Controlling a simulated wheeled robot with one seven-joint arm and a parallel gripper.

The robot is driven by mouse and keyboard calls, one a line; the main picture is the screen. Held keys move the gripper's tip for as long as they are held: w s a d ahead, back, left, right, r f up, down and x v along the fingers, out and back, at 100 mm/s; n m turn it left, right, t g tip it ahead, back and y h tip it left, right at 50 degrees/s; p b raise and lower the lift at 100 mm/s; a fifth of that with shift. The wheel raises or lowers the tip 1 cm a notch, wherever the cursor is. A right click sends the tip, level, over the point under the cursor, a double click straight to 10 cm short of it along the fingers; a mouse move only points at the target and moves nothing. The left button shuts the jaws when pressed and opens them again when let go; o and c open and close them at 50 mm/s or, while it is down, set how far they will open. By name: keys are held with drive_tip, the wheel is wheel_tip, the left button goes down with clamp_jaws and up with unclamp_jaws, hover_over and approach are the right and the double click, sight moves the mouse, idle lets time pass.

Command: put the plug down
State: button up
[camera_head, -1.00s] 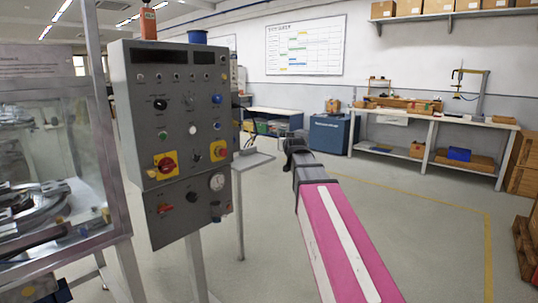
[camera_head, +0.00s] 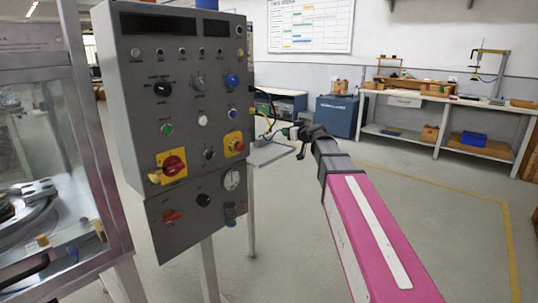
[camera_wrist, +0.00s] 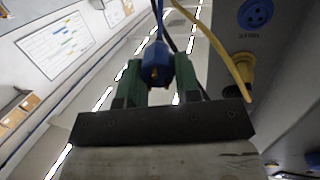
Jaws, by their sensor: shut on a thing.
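A blue plug (camera_wrist: 157,62) with a cable on it sits between the two green fingers of my gripper (camera_wrist: 158,80) in the wrist view. The fingers are shut on it. In the head view my gripper (camera_head: 289,132) is at the far end of my pink arm, beside the right side of the grey control panel and above a small shelf (camera_head: 270,154). The plug is too small to make out there. I cannot tell how far the plug is above the shelf.
The grey control panel (camera_head: 185,110) stands close on the left, beside a glass-walled machine (camera_head: 50,150). In the wrist view, a blue socket (camera_wrist: 257,14) and a yellow connector (camera_wrist: 240,70) with a yellow cable are close by. Open floor (camera_head: 450,215) lies to the right.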

sight(277, 155)
drive_tip(key=a+r+n+g+y, duration=0.1)
drive_tip(key=a+n+g+y, duration=0.2)
drive_tip(key=a, duration=0.2)
drive_tip(key=shift+s+a+f, duration=0.1)
drive_tip(key=shift+s+f, duration=0.05)
drive_tip(key=shift+f, duration=1.45)
drive_tip(key=shift+s+a+f, duration=0.1)
drive_tip(key=shift+s+f, duration=0.1)
drive_tip(key=shift+f, duration=1.35)
drive_tip(key=shift+s+f, duration=0.15)
drive_tip(key=shift+f, duration=1.45)
drive_tip(key=shift+f, duration=0.1)
drive_tip(key=o, duration=0.9)
